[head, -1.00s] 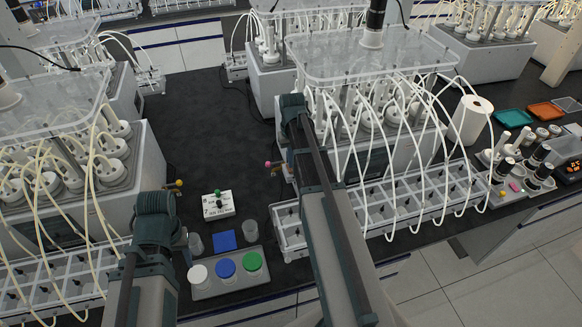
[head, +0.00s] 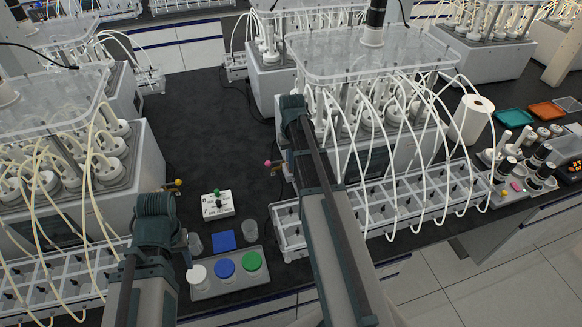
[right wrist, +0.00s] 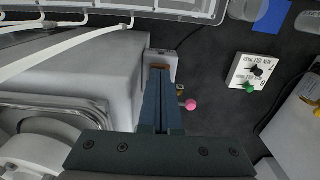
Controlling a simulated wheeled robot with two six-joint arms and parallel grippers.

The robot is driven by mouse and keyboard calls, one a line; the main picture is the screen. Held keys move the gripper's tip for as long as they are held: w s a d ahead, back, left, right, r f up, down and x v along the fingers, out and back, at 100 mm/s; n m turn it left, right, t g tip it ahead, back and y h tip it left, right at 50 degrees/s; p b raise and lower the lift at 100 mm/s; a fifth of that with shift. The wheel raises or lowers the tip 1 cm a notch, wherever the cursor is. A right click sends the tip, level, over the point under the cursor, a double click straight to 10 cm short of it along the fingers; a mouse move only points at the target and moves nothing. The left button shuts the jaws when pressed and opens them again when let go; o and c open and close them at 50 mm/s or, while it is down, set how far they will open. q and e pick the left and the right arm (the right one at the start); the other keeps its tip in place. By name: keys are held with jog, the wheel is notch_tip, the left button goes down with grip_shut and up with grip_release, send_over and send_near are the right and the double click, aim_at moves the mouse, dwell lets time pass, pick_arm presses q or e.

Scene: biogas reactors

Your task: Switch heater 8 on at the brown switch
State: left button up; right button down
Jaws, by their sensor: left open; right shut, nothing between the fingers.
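The brown switch (right wrist: 160,66) shows in the right wrist view on a small pale housing (right wrist: 158,57) beside the white reactor block (right wrist: 85,85). My right gripper (right wrist: 160,78) is shut and empty. Its fingertips lie over the lower part of the switch in that view; I cannot tell whether they touch it. In the head view the right arm hides the switch. My left gripper (head: 187,252) is open at the front left, mostly hidden by its own arm, and holds nothing that I can see.
A pink knob (right wrist: 190,105) sticks out just right of my right fingers. A white switch box (head: 217,204) with green and black knobs lies on the dark bench. A grey tray (head: 228,285) holds white, blue and green lids. White hoses (head: 395,150) hang around the right reactor.

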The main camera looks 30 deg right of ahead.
jog(key=shift+f+b, duration=0.3)
jog(key=shift+f, duration=0.05)
jog(key=shift+r, duration=0.15)
notch_tip(320, 180, up, 7)
jog(key=p, duration=0.7)
dwell(0.4)
